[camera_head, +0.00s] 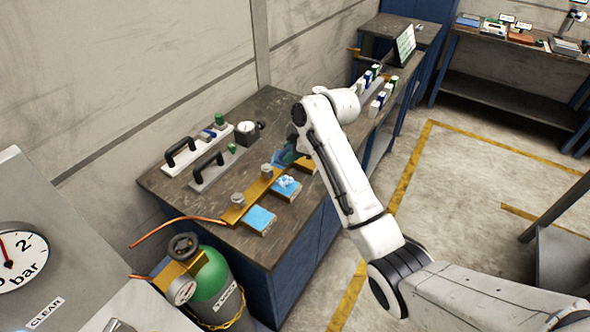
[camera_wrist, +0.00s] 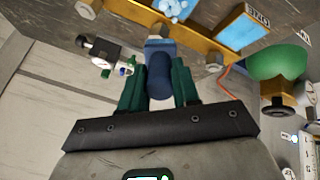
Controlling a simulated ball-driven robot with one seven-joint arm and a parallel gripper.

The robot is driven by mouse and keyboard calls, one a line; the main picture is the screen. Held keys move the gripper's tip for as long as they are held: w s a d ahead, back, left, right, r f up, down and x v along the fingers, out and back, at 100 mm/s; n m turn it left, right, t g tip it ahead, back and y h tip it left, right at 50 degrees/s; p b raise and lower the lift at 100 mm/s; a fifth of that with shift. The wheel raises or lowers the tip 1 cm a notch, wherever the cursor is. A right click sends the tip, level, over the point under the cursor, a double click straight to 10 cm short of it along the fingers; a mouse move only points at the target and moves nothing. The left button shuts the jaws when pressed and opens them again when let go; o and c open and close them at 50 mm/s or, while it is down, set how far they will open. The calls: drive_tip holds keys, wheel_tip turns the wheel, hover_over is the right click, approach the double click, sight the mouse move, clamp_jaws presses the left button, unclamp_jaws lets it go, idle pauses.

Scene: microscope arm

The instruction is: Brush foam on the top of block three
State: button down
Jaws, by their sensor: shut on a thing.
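My gripper (camera_wrist: 159,85) is shut on a dark blue cylindrical handle (camera_wrist: 159,76), which I take to be the brush. In the head view my gripper (camera_head: 286,158) is over the far part of the brass rail, partly behind my arm. A blue block (camera_head: 286,187) has a pale bubbly foam patch on top; it also shows in the wrist view (camera_wrist: 172,9). A nearer blue block (camera_head: 259,219) looks bare and also shows in the wrist view (camera_wrist: 236,31). Another brass holder (camera_head: 305,166) is mostly hidden by my arm. I cannot read which block is three.
The blocks sit along a brass rail (camera_head: 240,208) on a dark workbench (camera_head: 181,202). A green gas cylinder (camera_head: 214,275) and copper hose stand at the near end.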

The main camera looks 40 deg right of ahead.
drive_tip(key=w+d+r, duration=0.1)
drive_tip(key=d+r, duration=0.3)
drive_tip(key=d, duration=0.7)
drive_tip(key=f+b, duration=0.1)
drive_tip(key=f, duration=0.1)
drive_tip(key=f+b, duration=0.2)
drive_tip(key=f, duration=0.1)
drive_tip(key=shift+w+a, duration=0.1)
drive_tip(key=shift+w, duration=0.1)
